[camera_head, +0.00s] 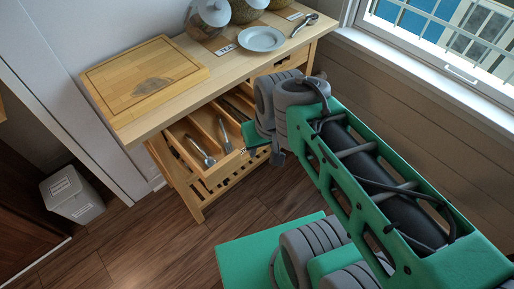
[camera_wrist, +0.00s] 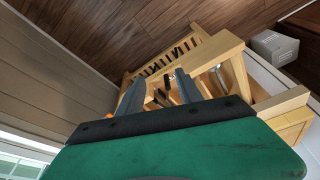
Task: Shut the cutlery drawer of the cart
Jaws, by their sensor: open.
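The wooden cart (camera_head: 130,118) stands against the wall in the head view. Its cutlery drawer (camera_head: 222,172) is pulled out below the top, with a spoon (camera_head: 203,151) and other cutlery in its compartments. My gripper (camera_head: 277,157) is just right of the drawer's front corner, partly hidden by my own wrist. In the wrist view my gripper (camera_wrist: 158,78) has its two grey fingers apart, with wood of the cart beyond them. I cannot tell whether a finger touches the drawer.
A cutting board (camera_head: 150,76), a plate (camera_head: 261,38) and jars (camera_head: 209,18) stand on the cart top. A grey bin (camera_head: 73,197) is on the floor at left. A window (camera_head: 450,40) and panelled wall close off the right. The floor before the cart is clear.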

